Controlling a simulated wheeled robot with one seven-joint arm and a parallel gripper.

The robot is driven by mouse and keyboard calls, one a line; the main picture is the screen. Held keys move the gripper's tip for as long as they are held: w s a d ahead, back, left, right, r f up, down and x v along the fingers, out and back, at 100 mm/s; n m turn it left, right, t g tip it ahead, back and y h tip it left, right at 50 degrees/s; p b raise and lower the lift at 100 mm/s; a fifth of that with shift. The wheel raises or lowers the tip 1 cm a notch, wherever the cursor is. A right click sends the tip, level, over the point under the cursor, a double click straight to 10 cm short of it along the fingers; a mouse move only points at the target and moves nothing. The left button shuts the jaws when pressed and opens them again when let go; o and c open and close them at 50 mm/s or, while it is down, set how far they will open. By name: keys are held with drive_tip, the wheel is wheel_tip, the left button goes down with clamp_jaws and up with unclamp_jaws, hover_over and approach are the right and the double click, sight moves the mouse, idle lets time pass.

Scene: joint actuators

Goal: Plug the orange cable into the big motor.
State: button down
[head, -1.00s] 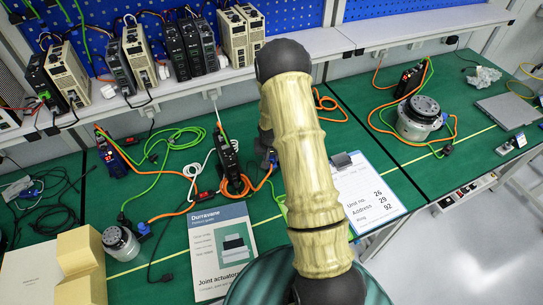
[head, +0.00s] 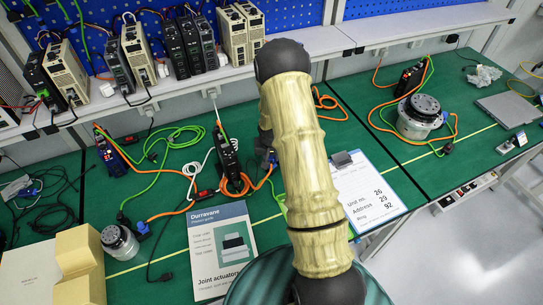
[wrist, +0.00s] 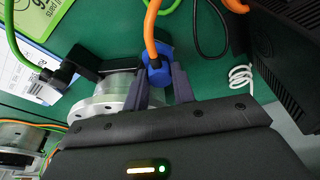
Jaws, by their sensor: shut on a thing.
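In the wrist view, my gripper (wrist: 158,84) is shut on the blue plug (wrist: 158,70) of the orange cable (wrist: 150,30). A silver motor (wrist: 108,95) is close by on the left, with a black connector and green cable (wrist: 25,70) at its side. The plug is right beside this motor; I cannot tell whether they touch. In the head view, my arm hides this motor and most of my gripper; the orange cable (head: 262,182) shows beside the arm. A larger-looking motor (head: 420,115) stands on the right bench and a smaller one (head: 120,240) at front left.
A black drive unit (head: 228,155) stands left of my arm. A clipboard (head: 365,195) lies right of it, and a booklet (head: 222,248) lies in front. Loose green, white and black cables (head: 180,135) spread over the left bench. A shelf with several drives (head: 190,50) runs behind.

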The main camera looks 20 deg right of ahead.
drive_tip(key=shift+f, duration=0.2)
drive_tip(key=c, duration=1.1)
unclamp_jaws()
drive_tip(key=shift+r, duration=0.15)
drive_tip(key=shift+w+d+p+v, duration=0.1)
drive_tip(key=shift+w+p+v, duration=0.15)
drive_tip(key=shift+p+v, duration=0.65)
drive_tip(key=shift+w+d+p+v, duration=0.1)
drive_tip(key=shift+w+p+v, duration=0.3)
drive_tip(key=shift+v, duration=0.9)
drive_tip(key=shift+w+d+p+v, duration=0.1)
drive_tip(key=shift+p+v, duration=0.75)
drive_tip(key=shift+v, duration=0.25)
drive_tip(key=shift+r, duration=0.15)
